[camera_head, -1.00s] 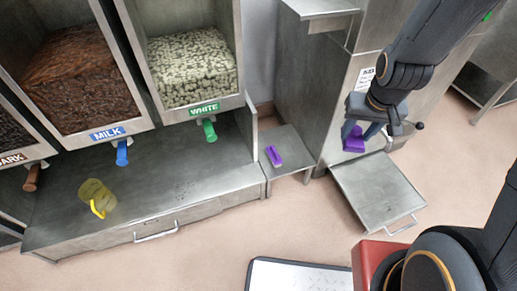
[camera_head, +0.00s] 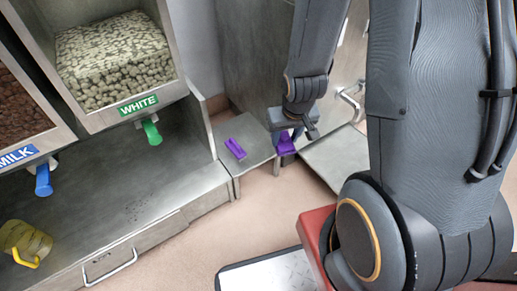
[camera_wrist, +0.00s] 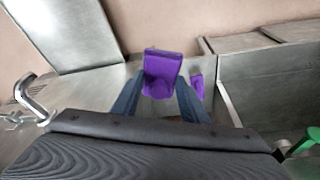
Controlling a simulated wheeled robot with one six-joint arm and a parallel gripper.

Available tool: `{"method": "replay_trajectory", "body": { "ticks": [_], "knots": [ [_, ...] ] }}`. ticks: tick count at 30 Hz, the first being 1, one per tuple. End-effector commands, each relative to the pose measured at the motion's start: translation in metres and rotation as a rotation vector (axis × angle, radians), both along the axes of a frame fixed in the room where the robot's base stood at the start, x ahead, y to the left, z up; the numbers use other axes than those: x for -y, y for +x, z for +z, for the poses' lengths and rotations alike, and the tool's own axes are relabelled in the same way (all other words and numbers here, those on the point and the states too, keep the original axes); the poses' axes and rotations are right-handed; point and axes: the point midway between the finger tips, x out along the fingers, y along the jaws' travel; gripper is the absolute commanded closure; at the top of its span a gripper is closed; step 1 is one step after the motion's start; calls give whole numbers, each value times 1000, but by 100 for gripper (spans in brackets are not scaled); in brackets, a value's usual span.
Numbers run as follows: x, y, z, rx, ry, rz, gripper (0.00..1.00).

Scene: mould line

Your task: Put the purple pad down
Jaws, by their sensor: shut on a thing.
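The purple pad (camera_head: 287,145) is in my gripper (camera_head: 284,135), below its fingers, just right of the small metal side shelf (camera_head: 252,133). In the wrist view the pad (camera_wrist: 162,68) sits between the two blue-grey fingers of my gripper (camera_wrist: 160,88), which is shut on it. A second, smaller purple piece (camera_head: 236,148) lies on the side shelf. It also shows in the wrist view, right of the held pad (camera_wrist: 196,86). From the pictures I cannot tell the pad's exact height above the surfaces.
A long metal counter (camera_head: 140,185) with a yellow-handled jug (camera_head: 24,243) lies to the left. Dispensers with a green tap (camera_head: 152,133) and a blue tap (camera_head: 43,180) hang above it. A low metal panel (camera_head: 335,160) is right of my gripper. The side shelf has bare room around the small purple piece.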

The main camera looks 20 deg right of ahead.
Motion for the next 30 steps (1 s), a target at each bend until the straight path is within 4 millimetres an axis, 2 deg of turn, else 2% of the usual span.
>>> {"method": "replay_trajectory", "body": {
  "ticks": [1,3,9,12,18,30],
  "knots": [
    [3,1,-26,-4,1,-6,88],
    [7,1,-48,-5,1,-12,88],
    [15,0,-101,-5,3,-25,88],
    [18,0,-118,-4,4,-30,88],
    [20,0,-132,-2,5,-34,88],
    [14,23,-135,2,5,-34,88]
  ]
}}
